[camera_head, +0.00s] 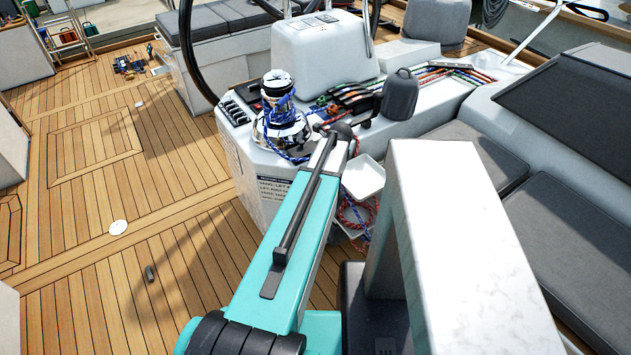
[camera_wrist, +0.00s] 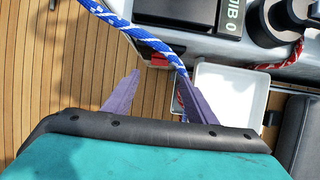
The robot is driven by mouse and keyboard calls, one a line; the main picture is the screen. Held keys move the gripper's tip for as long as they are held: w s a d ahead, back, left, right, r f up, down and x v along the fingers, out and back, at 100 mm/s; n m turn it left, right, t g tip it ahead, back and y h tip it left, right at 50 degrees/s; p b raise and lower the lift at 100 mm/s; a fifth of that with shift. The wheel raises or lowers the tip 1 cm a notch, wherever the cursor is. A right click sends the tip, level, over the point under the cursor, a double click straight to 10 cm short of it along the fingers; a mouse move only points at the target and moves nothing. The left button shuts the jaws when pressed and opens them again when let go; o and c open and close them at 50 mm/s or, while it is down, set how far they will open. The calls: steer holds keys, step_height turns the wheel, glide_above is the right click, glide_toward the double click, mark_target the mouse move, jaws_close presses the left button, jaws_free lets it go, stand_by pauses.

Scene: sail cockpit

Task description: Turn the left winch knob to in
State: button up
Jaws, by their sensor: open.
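My gripper (camera_wrist: 160,72) is open in the wrist view, with two purple fingers apart and nothing clearly held between them. A blue and white rope (camera_wrist: 118,22) runs down beside the right finger; I cannot tell whether they touch. In the head view a chrome winch (camera_head: 281,128) wrapped with blue rope stands on the white console (camera_head: 247,160). My arm hides the gripper there.
A white open tray (camera_wrist: 230,92) is just right of the fingers; it also shows in the head view (camera_head: 362,178). A row of dark switches (camera_head: 234,110) lies left of the winch. A black steering wheel (camera_head: 190,55) rises behind. Teak deck (camera_head: 90,190) is mostly clear at left.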

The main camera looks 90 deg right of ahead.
steer(key=p+x, duration=0.2)
steer(key=x, duration=0.8)
steer(key=shift+a, duration=0.1)
steer(key=c, duration=1.1)
